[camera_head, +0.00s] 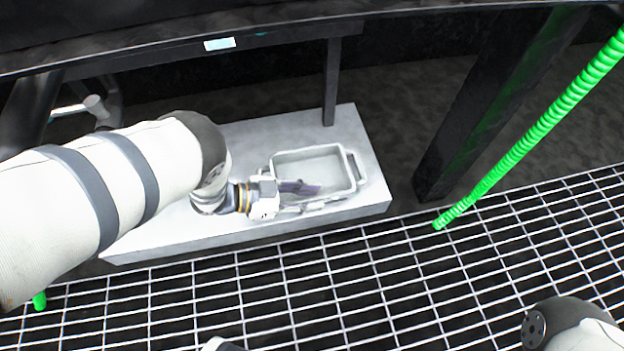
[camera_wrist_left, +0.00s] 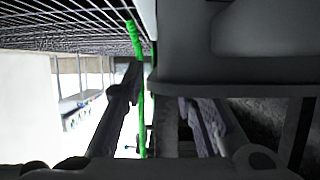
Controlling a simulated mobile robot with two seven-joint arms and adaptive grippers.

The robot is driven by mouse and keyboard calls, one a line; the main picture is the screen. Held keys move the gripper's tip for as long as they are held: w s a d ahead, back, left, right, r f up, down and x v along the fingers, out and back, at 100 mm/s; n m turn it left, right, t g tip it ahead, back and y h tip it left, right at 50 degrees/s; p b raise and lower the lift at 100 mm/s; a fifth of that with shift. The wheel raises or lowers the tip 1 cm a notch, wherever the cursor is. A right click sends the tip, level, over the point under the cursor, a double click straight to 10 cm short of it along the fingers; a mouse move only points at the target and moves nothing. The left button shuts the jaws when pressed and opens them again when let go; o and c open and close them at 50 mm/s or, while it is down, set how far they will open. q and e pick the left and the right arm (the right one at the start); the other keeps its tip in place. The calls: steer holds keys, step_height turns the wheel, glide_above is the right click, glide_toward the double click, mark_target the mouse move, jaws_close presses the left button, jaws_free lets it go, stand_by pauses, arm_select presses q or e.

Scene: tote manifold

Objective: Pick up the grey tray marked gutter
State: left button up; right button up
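A grey tray (camera_head: 309,162) with an open top and a handle at its right end sits on a pale block (camera_head: 356,128). No lettering can be read on it. My left gripper (camera_head: 303,196) is at the tray's near left side. One finger shows over the tray's inside, and the other seems to be outside the near wall. In the left wrist view the two fingers (camera_wrist_left: 165,110) stand apart, with a grey surface, likely the tray (camera_wrist_left: 215,88), close beside and above them. Contact with the wall cannot be told. My right gripper is not in view.
A dark beam (camera_head: 180,47) runs above the block's back, with a thin post (camera_head: 331,80) behind the tray. A thick dark post (camera_head: 480,110) and a green ribbed hose (camera_head: 530,135) stand to the right. Metal grating (camera_head: 400,270) covers the floor in front.

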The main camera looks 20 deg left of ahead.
arm_select(q)
steer(key=shift+x, duration=1.1)
steer(key=shift+w, duration=0.1)
jaws_close()
steer(key=shift+r, duration=0.1)
